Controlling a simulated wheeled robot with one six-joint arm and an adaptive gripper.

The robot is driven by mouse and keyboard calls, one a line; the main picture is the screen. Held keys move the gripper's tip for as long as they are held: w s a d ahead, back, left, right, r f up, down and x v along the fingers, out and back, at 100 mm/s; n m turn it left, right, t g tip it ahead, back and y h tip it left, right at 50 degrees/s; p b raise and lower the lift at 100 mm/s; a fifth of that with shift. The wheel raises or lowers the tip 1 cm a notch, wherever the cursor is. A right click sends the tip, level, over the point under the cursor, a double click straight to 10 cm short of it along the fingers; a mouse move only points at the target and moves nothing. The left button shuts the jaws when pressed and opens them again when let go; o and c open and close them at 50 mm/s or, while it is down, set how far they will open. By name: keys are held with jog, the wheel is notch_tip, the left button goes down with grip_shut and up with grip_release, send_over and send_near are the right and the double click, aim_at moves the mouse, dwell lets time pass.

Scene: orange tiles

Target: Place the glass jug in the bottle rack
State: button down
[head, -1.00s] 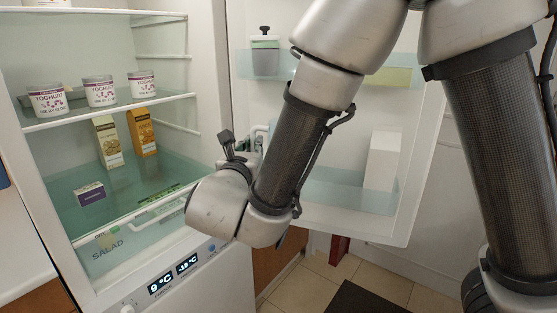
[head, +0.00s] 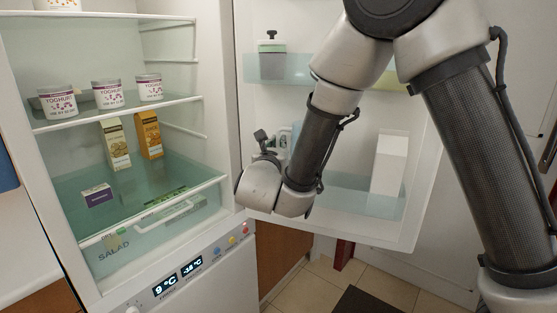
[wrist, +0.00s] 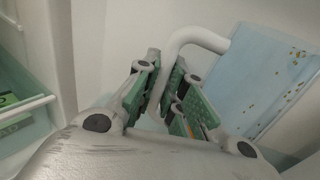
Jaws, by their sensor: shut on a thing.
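The glass jug (wrist: 268,75) is pale blue and see-through with gold specks; it fills the right of the wrist view. Its whitish handle (wrist: 200,36) runs between the green pads of my gripper (wrist: 168,88), which is shut on it. The bottle rack (head: 340,197) is the clear bluish lower bin on the open fridge door, behind and to the right of my wrist.
A white carton (head: 389,165) stands at the right of the rack. The fridge shelf (head: 120,115) at left holds yoghurt pots. The rack's middle looks free where visible.

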notch_tip(320, 180, down, 4)
jog(key=shift+r, duration=0.1)
jog(key=shift+w, duration=0.15)
jog(key=shift+d+f, duration=0.1)
jog(key=shift+f, duration=0.1)
jog(key=c, duration=1.5)
grip_release()
jog(key=shift+f, duration=0.1)
jog(key=shift+s, duration=0.2)
jog(key=s+a, duration=0.2)
jog(key=s, duration=0.9)
jog(key=shift+s, duration=0.25)
